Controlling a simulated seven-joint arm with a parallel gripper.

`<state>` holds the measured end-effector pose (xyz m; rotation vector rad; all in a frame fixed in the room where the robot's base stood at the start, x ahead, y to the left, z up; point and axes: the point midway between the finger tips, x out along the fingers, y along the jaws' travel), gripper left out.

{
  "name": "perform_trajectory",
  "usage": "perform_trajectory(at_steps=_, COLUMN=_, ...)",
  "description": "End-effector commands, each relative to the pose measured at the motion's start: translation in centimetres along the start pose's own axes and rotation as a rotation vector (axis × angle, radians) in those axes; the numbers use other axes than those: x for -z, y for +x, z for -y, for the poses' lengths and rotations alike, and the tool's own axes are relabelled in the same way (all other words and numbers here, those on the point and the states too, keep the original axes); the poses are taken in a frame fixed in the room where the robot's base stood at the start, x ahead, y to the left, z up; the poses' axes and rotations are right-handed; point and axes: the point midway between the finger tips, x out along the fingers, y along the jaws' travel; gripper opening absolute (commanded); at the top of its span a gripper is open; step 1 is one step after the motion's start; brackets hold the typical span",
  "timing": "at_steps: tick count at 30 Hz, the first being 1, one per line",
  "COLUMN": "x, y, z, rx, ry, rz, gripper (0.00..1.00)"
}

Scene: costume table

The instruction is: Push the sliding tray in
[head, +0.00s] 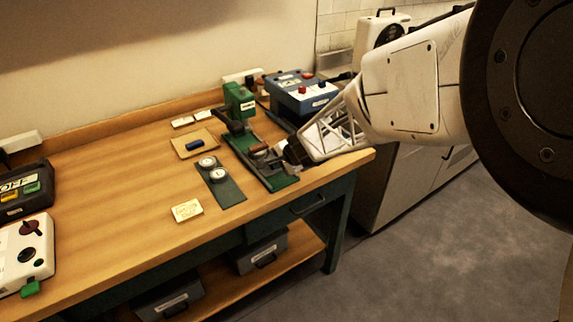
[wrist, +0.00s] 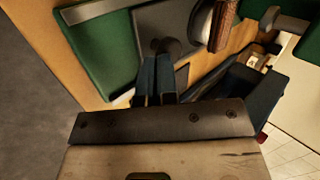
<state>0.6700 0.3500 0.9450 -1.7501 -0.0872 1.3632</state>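A green fixture (head: 283,183) lies on the bench near its right end, with a dark tray (wrist: 188,22) on it; its grey surface shows in the wrist view between green parts (wrist: 105,45). A dark round knob (wrist: 168,46) stands at the tray. My gripper (head: 284,152) is low over the fixture's right side. In the wrist view my gripper's fingers (wrist: 157,62) are close together with their tips at the knob. They look shut; I cannot tell whether they touch it. The gripper hides part of the fixture in the head view.
A blue box with red buttons (head: 303,95) stands behind my gripper. A dark plate with two round dials (head: 232,192), a small tray with a blue cylinder (head: 193,144) and a cream card (head: 187,210) lie left. The bench's front edge is close by. Bare wood (head: 120,180) lies further left.

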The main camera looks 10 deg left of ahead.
Motion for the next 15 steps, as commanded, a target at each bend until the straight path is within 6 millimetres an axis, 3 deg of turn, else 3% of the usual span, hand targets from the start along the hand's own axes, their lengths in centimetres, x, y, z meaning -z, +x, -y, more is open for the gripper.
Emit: perform_trajectory(at_steps=15, x=0.8, y=3.5, z=3.8, rx=-0.001, ry=-0.001, rz=0.001, gripper=0.00)
